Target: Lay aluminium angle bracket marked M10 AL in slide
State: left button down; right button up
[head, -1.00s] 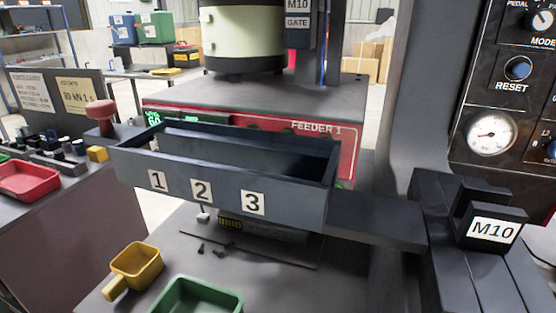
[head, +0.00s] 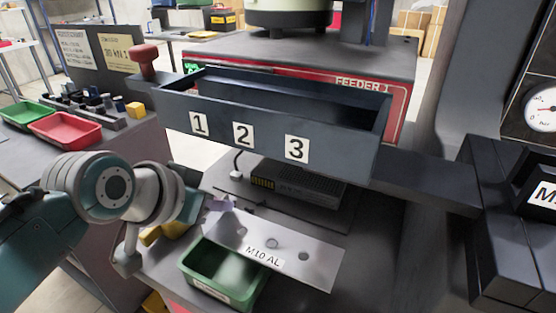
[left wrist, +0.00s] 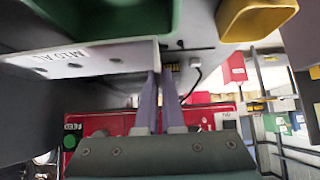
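The aluminium angle bracket (head: 278,245) is a pale grey plate with holes and the marking M10 AL. It is above the green bin (head: 193,262), tilted in the picture. My left gripper (head: 222,212) is at its left end. In the left wrist view the two fingers (left wrist: 163,95) are close together at the end of the bracket (left wrist: 85,62), and its marking shows upside down. A dark grey open box (head: 270,140) numbered 1, 2, 3 stands behind the bracket. A dark block (head: 540,190) with a partly cut-off M label is at the right edge. My right gripper is out of view.
A grey bar (head: 430,182) runs from the numbered box to the dark block. The red FEEDER 1 unit (head: 395,105) stands behind. A red knob (head: 145,55) rises left of the box. A red tray (head: 65,130) and a green tray (head: 25,113) are on the left bench.

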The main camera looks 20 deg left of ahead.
pick_arm(q)
jog(key=shift+s+f, duration=0.1)
jog(key=shift+f, duration=1.05)
jog(key=shift+f, duration=0.2)
jog(key=c, duration=1)
grip_release()
jog(key=shift+c, duration=0.2)
jog(key=shift+s+r, duration=0.2)
jog(key=shift+r, duration=0.3)
jog(key=p+v, duration=0.4)
jog(key=v, duration=0.7)
jog(key=s+d+g, duration=0.1)
jog(key=s+g, duration=0.1)
jog(key=s, duration=0.6)
jog(key=s+d+r+g+y, duration=0.1)
jog(key=s+d+g, duration=0.1)
jog(key=s, duration=0.6)
jog(key=shift+d+g, duration=0.3)
jog(key=shift+g, duration=0.4)
